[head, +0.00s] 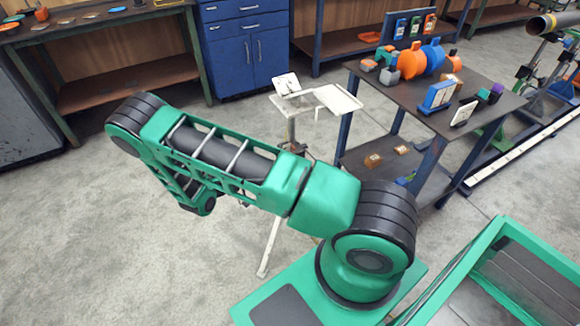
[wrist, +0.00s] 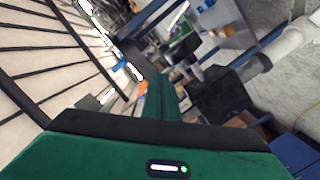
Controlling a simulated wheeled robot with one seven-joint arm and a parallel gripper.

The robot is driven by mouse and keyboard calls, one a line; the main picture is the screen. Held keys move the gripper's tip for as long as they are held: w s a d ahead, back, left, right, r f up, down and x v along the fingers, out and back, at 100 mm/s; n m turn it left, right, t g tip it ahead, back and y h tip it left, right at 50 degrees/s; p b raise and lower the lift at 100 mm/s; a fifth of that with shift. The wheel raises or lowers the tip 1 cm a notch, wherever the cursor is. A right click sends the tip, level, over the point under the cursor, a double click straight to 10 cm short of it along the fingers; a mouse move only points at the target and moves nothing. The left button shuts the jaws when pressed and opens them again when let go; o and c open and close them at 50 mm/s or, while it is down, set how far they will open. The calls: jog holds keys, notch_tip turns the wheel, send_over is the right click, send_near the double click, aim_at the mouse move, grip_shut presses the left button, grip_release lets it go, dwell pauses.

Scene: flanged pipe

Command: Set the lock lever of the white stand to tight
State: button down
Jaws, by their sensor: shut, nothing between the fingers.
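The white stand (head: 329,98) is in the middle of the head view, behind my arm. Its flat top and a tilted white plate (head: 287,84) show. One leg (head: 269,248) reaches the floor below my arm, and much of its middle is covered. I cannot make out the lock lever or its setting. In the wrist view a pale post (wrist: 285,40) meets a dark block (wrist: 222,95); I cannot tell whether these belong to the stand. My gripper (wrist: 160,92) is shut and empty in the wrist view; my arm hides it in the head view.
A dark table (head: 400,88) with orange, blue and other parts stands right of the stand. A blue cabinet (head: 245,45) and wooden workbenches (head: 120,75) line the back. The grey floor at left is clear.

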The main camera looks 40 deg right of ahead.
jog(key=shift+w+r, duration=0.1)
jog(key=w+d+r+m+g+y, duration=0.1)
jog(key=w+r+m+y, duration=0.2)
jog(key=r, duration=0.3)
jog(key=shift+w+d+r, duration=0.15)
jog(key=shift+d, duration=0.25)
send_over(314, 158)
jog(key=a, duration=0.2)
notch_tip(314, 158, down, 3)
jog(key=shift+s+a+f, duration=0.15)
jog(key=shift+s+f, duration=0.5)
jog(key=shift+f, duration=0.35)
jog(key=shift+s+a+f, duration=0.1)
jog(key=shift+s+f, duration=0.55)
jog(key=shift+f, duration=0.3)
jog(key=shift+a, duration=0.1)
